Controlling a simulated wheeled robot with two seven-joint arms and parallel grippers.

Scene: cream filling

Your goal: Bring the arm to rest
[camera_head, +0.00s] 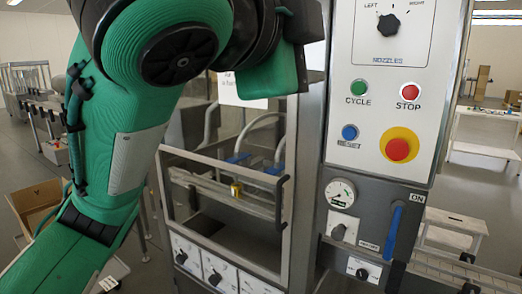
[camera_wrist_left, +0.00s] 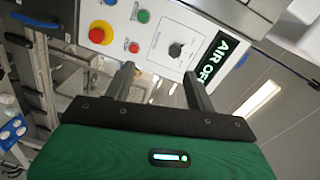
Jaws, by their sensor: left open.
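My left arm (camera_head: 110,150) is green and black and fills the left of the head view, raised in front of the machine. In the head view the gripper's fingers are out of sight. In the left wrist view my left gripper (camera_wrist_left: 163,85) is open, its two dark fingers apart with nothing between them. Beyond the fingers is the machine's control panel (camera_wrist_left: 140,30), which looks rotated there. The gripper appears apart from the panel. My right gripper is in neither view.
The panel (camera_head: 350,120) carries a nozzle selector (camera_head: 388,25), green cycle button (camera_head: 359,88), red stop button (camera_head: 410,91), blue reset button (camera_head: 349,132) and red emergency button (camera_head: 398,149). Below are a gauge (camera_head: 340,193) and blue-handled lever (camera_head: 394,232). A cardboard box (camera_head: 37,203) stands at left.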

